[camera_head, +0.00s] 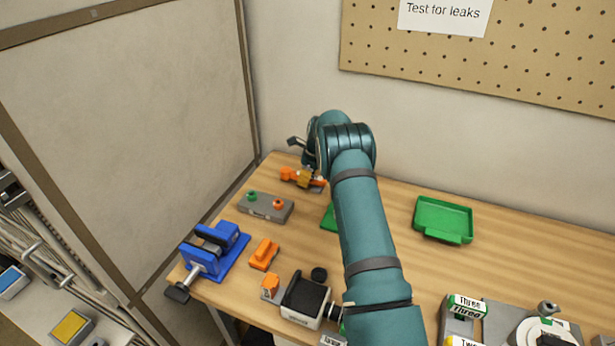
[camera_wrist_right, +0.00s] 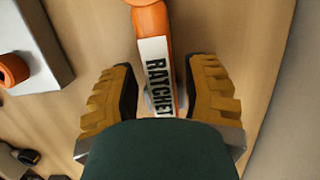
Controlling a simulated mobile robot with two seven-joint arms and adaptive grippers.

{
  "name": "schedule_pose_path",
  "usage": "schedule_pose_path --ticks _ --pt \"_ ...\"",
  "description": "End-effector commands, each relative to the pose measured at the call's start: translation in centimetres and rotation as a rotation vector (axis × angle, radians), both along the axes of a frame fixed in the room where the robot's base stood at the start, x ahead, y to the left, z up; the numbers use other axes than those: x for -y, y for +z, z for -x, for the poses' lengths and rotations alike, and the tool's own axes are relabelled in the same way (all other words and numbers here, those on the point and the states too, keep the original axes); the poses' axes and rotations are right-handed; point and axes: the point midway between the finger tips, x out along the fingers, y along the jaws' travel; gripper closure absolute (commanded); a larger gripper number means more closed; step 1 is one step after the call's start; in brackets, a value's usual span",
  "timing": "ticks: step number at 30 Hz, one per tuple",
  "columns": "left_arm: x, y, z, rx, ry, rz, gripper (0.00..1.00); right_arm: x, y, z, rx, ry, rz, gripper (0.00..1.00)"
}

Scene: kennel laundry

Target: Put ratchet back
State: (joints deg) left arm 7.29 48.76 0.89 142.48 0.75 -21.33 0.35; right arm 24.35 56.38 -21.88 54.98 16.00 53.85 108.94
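The orange ratchet (camera_head: 290,174) lies on the wooden workbench near its back left corner. In the right wrist view the ratchet (camera_wrist_right: 155,60) carries a white label reading "RATCHET". My right gripper (camera_head: 306,180) is down at the ratchet. In the wrist view its yellow ridged fingers stand one on each side of the ratchet, with a gap on both sides, so it is open. The near end of the ratchet is hidden by the gripper body. My left gripper is not in view.
A grey block (camera_head: 262,209) with green and orange knobs, a blue vise (camera_head: 235,262) and an orange block (camera_head: 264,254) stand at the left. A green tray (camera_head: 443,218) lies right of my arm. A green item (camera_head: 328,219) is partly hidden by my arm.

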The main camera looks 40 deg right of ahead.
Motion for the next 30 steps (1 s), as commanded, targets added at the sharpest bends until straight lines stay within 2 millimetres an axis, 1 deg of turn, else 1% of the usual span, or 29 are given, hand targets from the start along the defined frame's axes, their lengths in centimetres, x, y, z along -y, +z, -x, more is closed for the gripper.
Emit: schedule_pose_path --ticks 9,13,17,24,27,30 --pt "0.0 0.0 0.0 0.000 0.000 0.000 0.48 0.0 0.0 0.0 -0.001 0.000 0.000 0.47" --pt "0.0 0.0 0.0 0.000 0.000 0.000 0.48 0.1 0.8 0.2 0.000 0.000 0.000 0.47" --pt "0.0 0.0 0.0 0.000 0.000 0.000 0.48 0.3 2.8 0.5 0.002 0.000 0.001 0.47" --pt "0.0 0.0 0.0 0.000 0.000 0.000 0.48 0.8 7.6 1.5 0.003 0.000 0.001 0.47" --pt "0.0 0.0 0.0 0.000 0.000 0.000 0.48 1.0 9.3 1.8 0.002 0.000 0.001 0.47" --pt "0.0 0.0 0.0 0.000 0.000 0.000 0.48 1.1 10.6 2.0 0.001 0.001 0.001 0.47"
